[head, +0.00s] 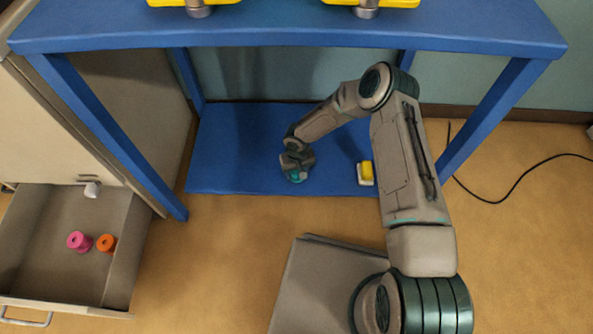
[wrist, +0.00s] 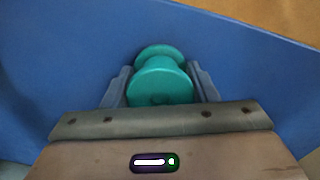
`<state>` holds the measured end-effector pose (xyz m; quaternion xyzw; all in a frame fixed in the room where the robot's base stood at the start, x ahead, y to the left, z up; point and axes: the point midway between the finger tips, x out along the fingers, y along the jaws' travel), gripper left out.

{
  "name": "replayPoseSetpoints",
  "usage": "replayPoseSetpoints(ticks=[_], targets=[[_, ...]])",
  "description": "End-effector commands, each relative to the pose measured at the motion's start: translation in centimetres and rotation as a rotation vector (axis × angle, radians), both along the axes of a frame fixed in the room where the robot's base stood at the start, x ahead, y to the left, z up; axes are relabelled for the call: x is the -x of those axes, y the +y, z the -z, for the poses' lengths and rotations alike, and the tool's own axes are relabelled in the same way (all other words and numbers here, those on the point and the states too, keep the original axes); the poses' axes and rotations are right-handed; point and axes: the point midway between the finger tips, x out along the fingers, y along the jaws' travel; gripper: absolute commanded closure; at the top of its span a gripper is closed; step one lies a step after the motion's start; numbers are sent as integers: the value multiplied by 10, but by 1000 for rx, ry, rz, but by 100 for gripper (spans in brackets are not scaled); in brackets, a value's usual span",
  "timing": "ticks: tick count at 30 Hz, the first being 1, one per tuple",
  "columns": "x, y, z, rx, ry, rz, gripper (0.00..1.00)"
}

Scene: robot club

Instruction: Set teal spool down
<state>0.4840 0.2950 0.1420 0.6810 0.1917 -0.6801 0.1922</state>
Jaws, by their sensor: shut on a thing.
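The teal spool (wrist: 160,82) is between the two fingers of my gripper (wrist: 160,88) in the wrist view. The fingers are shut on it, one on each side. In the head view, my gripper (head: 296,168) is low over the blue lower shelf (head: 232,165), near its front edge. Only a small part of the teal spool (head: 297,177) shows there, below the gripper. I cannot tell whether the spool touches the shelf.
A yellow and white object (head: 365,172) stands on the shelf to the right of my gripper. An open drawer (head: 40,240) at left holds a pink spool (head: 78,241) and an orange spool (head: 106,243). The blue tabletop (head: 290,32) is above. The shelf's left part is clear.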

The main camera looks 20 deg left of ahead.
Motion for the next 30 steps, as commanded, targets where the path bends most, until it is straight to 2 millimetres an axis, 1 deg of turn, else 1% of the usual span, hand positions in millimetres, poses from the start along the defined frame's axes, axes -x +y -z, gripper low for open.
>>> replayPoseSetpoints(ticks=[9,10,12,19,22,26,30], targets=[[0,0,7,-1,-1,-1,76],[0,0,6,-1,-1,-1,39],[0,0,6,-1,-1,-1,22],[0,0,6,0,0,0,22],[0,0,1,0,-1,-1,22],[-1,0,-19,0,-4,-2,22],[0,0,-44,1,-3,-2,22]])
